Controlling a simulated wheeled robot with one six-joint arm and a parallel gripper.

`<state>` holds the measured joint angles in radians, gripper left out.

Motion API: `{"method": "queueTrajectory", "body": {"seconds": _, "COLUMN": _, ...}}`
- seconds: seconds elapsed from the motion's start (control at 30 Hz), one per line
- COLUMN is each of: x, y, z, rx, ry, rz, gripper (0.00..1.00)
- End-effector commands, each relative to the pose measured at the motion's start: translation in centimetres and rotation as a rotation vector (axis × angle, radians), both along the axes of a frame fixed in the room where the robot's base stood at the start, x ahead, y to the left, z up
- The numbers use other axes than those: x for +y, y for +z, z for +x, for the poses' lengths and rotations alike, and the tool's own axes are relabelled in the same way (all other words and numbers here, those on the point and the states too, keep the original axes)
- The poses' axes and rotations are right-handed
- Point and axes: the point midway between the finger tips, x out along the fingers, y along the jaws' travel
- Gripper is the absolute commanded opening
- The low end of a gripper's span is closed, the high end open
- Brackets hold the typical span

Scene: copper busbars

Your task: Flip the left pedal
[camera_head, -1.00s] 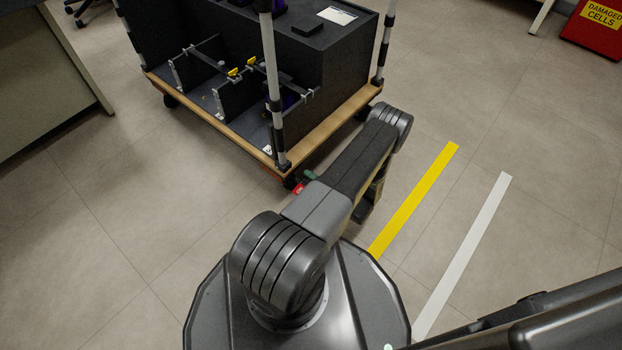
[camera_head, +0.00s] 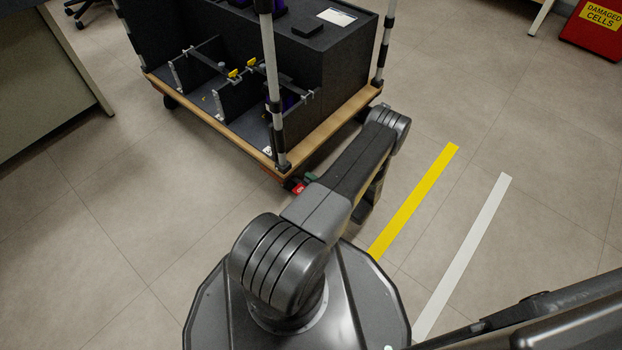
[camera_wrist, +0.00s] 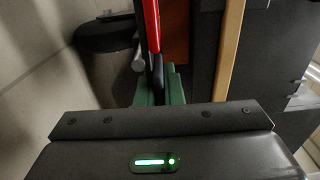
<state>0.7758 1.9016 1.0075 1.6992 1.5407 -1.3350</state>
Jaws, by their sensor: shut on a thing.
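The red pedal (camera_head: 298,187) sits low at the near corner caster of the cart (camera_head: 230,128). In the wrist view the red pedal (camera_wrist: 152,25) is a narrow upright strip with a dark lower part. My gripper, with green fingers (camera_wrist: 159,82), is shut on the dark lower part, one finger at each side. In the head view only a little green of my gripper (camera_head: 311,177) shows beside the pedal; my arm hides the rest. The caster wheel under the pedal is mostly hidden.
The cart has a wooden edge (camera_wrist: 230,50), upright posts (camera_head: 273,90) and black compartments with yellow-handled parts. A dark round caster (camera_wrist: 105,35) shows in the wrist view. Yellow tape (camera_head: 415,200) and white tape (camera_head: 465,255) mark clear floor at right.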

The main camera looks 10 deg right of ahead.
Motion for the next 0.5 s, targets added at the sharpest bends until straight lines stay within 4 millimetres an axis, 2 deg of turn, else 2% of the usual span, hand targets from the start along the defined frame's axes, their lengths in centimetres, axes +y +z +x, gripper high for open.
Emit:
{"method": "queueTrajectory", "body": {"seconds": 0.2, "x": -0.19, "y": -0.65, "z": 0.1, "rx": 0.11, "ry": -0.001, "rz": 0.139, "gripper": 0.0}}
{"method": "queueTrajectory", "body": {"seconds": 0.5, "x": -0.26, "y": -0.84, "z": 0.14, "rx": 0.148, "ry": -0.002, "rz": 0.188, "gripper": 0.0}}
